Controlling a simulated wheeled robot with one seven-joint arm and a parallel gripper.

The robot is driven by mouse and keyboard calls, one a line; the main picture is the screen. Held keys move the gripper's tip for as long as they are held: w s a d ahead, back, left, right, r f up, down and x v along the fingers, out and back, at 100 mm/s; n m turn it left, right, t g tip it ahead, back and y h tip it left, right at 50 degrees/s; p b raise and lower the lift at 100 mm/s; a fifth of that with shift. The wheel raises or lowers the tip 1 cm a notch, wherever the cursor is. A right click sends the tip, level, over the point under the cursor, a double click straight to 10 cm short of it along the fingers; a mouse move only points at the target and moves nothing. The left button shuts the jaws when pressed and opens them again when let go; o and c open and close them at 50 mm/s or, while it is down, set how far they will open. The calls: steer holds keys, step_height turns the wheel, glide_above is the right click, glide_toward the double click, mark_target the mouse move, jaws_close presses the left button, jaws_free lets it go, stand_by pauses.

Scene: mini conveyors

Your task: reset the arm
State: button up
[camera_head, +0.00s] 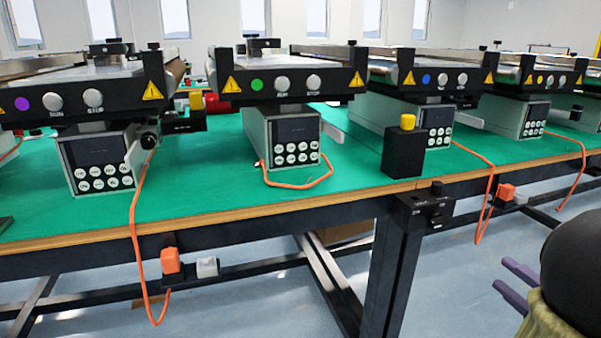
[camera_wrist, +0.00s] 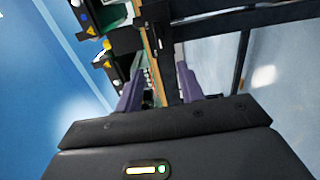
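My gripper (camera_head: 515,284) shows at the lower right of the head view, in front of the table and below its top. Its two purple fingers point left and stand apart with nothing between them. In the wrist view my gripper (camera_wrist: 160,88) has its two fingers spread, with the table edge seen beyond them. No object is held. Part of my arm is cut off by the right edge of the head view.
A green-topped table (camera_head: 210,205) bears several mini conveyors (camera_head: 290,84) with keypad boxes. A black box with a yellow button (camera_head: 404,150) stands near the front edge. Orange cables (camera_head: 137,250) hang down in front. The floor (camera_head: 480,300) before the table is clear.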

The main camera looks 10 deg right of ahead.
steer(key=w+a+f+m+g+h, duration=0.2)
steer(key=w+a+f+m+g, duration=0.15)
steer(key=w+m, duration=0.35)
steer(key=w+a+f+m+g+h, duration=0.25)
steer(key=w+f+m, duration=0.2)
steer(key=w, duration=0.45)
steer(key=s+a+f+m+g+y, duration=0.1)
steer(key=s+a+f+m+g, duration=0.2)
steer(key=a, duration=0.5)
steer(key=s+a+f+m+g+y, duration=0.1)
steer(key=s+a+f+m+g, duration=0.15)
steer(key=a+f, duration=0.4)
steer(key=s+a+f+m+g+y, duration=0.15)
steer(key=s+a+g, duration=0.25)
steer(key=a, duration=0.5)
steer(key=w+p+v, duration=0.3)
steer(key=p+v, duration=1.3)
steer(key=p, duration=0.1)
steer(key=w+r+p+v, duration=0.1)
steer(key=w+p+v, duration=0.3)
steer(key=p+v, duration=1.3)
steer(key=w+a+r+p+v, duration=0.1)
steer(key=w+p+v, duration=0.2)
steer(key=p+v, duration=1.4)
steer(key=shift+w+r+p, duration=0.25)
steer(key=shift+w+p, duration=0.1)
steer(key=shift+p, duration=0.25)
steer(key=shift+a+m, duration=0.15)
steer(key=shift+m, duration=0.1)
